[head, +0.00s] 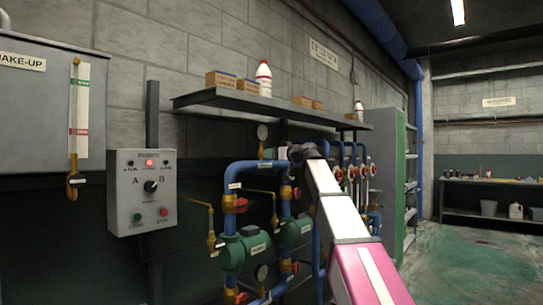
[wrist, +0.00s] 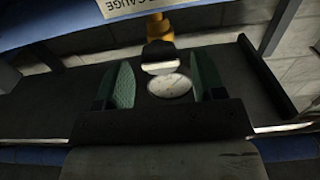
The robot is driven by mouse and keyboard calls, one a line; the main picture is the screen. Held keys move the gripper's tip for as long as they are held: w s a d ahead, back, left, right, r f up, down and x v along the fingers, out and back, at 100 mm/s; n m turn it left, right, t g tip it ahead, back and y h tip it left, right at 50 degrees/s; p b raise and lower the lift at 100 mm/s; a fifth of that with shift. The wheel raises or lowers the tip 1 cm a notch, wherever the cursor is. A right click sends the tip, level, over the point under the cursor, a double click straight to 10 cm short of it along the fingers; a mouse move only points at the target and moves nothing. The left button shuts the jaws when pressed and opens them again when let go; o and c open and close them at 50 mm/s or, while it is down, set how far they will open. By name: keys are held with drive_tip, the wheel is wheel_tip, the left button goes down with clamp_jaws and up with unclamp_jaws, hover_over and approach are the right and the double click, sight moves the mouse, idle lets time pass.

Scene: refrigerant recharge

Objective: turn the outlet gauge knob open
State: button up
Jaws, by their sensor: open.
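In the wrist view a brass fitting (wrist: 158,27) carries a dark knob-like piece with a pale front edge (wrist: 160,55); I take it for the outlet gauge knob. A round white gauge dial (wrist: 170,84) shows just below it in the picture. My gripper (wrist: 163,66) is open, with one green-padded finger on each side of the knob and dial. Gaps show on both sides, and neither finger seems to touch them. In the head view my gripper (head: 283,153) is by the blue pipework below the shelf, small and partly hidden by my arm. A gauge dial (head: 262,132) shows near it.
A label ending in "GAUGE" (wrist: 160,5) sits on a blue pipe at the wrist view's top. A dark shelf (head: 225,99) with boxes and bottles hangs above the pipes. Green pumps (head: 243,250) and a control box (head: 142,192) stand left of my arm.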

drive_tip(key=shift+w+a, duration=0.3)
drive_tip(key=shift+s, duration=0.1)
drive_tip(key=c, duration=0.9)
drive_tip(key=shift+n, duration=2.3)
